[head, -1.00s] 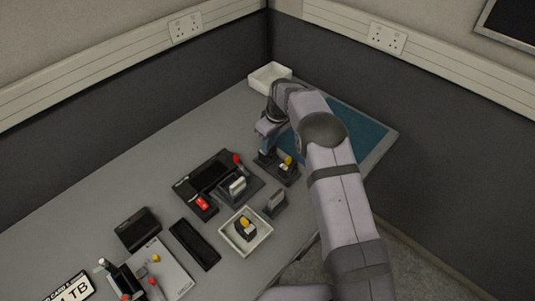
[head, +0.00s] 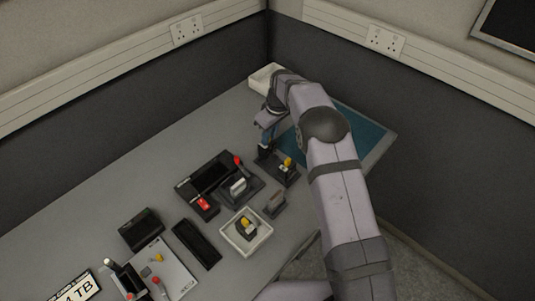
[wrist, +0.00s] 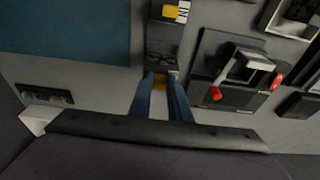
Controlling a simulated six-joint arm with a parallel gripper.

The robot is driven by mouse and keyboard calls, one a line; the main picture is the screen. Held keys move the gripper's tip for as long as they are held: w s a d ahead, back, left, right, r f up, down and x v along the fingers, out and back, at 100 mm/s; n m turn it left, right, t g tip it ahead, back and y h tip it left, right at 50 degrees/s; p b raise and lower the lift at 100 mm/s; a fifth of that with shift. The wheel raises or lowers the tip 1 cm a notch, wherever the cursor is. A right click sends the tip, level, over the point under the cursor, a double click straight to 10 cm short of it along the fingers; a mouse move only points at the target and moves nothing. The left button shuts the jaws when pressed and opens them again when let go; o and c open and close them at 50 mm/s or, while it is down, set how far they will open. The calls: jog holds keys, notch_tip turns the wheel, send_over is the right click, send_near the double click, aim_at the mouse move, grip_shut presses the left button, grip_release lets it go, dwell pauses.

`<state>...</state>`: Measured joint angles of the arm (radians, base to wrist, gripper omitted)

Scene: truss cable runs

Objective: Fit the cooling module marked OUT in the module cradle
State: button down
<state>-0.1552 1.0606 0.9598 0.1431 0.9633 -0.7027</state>
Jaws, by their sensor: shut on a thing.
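My gripper (wrist: 160,88) is shut on a small module (wrist: 159,84). Only a yellow part of it shows between the blue fingers, and I cannot read a mark on it. The dark module cradle (wrist: 162,42) lies just beyond the fingertips in the wrist view. In the head view the cradle (head: 281,174) is beside my gripper (head: 264,153). A yellow-topped module (head: 288,163) stands in its near right part; in the wrist view its label (wrist: 182,14) seems to read IN. Whether the held module touches the cradle is hidden.
A dark unit (head: 207,176) with red handles and a grey-handled block (head: 237,188) stands left of the cradle. A white tray (head: 262,241) holds another yellow-topped piece. A small grey block (head: 274,204) is between. A blue mat (head: 359,137) lies behind my arm.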

aim_at(271, 144)
jog(key=shift+r, duration=0.4)
jog(key=shift+r+p, duration=1.35)
jog(key=shift+r, duration=0.55)
jog(key=shift+d, duration=0.1)
jog(key=shift+s+d+r+m, duration=0.25)
jog(key=shift+d+r+m, duration=0.05)
jog(key=shift+d, duration=0.05)
jog(key=s+d+r+m+h+p, duration=0.1)
jog(key=s+d+r+m+p, duration=0.15)
jog(key=s+d, duration=0.45)
jog(key=s+d+r+m+p, duration=0.2)
jog(key=s+m, duration=0.2)
jog(key=s, duration=0.6)
jog(key=w+a+f+n+b, duration=0.1)
jog(key=a+n, duration=0.1)
jog(key=a, duration=0.5)
jog(key=w+a+f+n+b, duration=0.1)
jog(key=w+a+f+n, duration=0.1)
jog(key=a, duration=0.6)
jog(key=w+a+f+n+y+b, duration=0.1)
jog(key=a+f+n, duration=0.1)
jog(key=a, duration=0.5)
jog(key=shift+w+a+f+n, duration=0.15)
jog(key=shift+w+a+n, duration=0.25)
jog(key=shift+n, duration=0.15)
